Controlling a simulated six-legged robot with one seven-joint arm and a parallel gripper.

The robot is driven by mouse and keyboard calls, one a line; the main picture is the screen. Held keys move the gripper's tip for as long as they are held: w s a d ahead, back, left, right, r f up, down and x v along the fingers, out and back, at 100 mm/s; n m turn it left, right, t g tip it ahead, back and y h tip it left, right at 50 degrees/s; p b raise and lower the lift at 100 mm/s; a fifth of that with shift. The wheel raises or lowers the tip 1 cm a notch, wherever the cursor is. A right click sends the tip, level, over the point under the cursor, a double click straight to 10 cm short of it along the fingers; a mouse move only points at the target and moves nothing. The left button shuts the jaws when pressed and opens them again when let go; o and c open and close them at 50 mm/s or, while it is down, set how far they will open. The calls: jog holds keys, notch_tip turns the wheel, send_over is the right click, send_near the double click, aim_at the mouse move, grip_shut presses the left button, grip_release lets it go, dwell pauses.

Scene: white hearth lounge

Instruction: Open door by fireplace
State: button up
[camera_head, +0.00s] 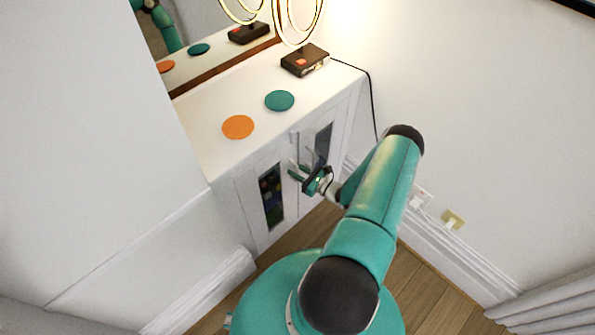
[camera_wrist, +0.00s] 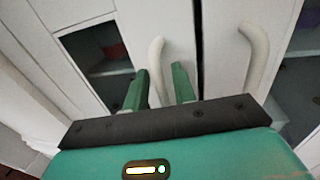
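A white cabinet (camera_head: 225,165) stands against the wall, with two glass-paned doors on its front. The left door (camera_head: 250,200) and right door (camera_head: 335,130) also show close up in the wrist view, with a narrow dark gap between them. Each has a pale curved handle: the left handle (camera_wrist: 156,58) and the right handle (camera_wrist: 258,50). My gripper (camera_wrist: 161,84) is at the left handle, its green fingers apart, one on either side of the handle. Small gaps seem to show beside the handle; contact is unclear. In the head view, my gripper (camera_head: 299,172) partly hides the handles.
An orange disc (camera_head: 238,127), a teal disc (camera_head: 279,100) and a ring lamp on a dark base (camera_head: 305,60) are on the cabinet top. A mirror (camera_head: 190,40) stands behind. Wall sockets (camera_head: 453,220) and a curtain (camera_head: 550,305) are at right. Wooden floor (camera_head: 310,228) shows before the cabinet.

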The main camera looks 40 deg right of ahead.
grip_shut()
jog(key=shift+s, duration=0.15)
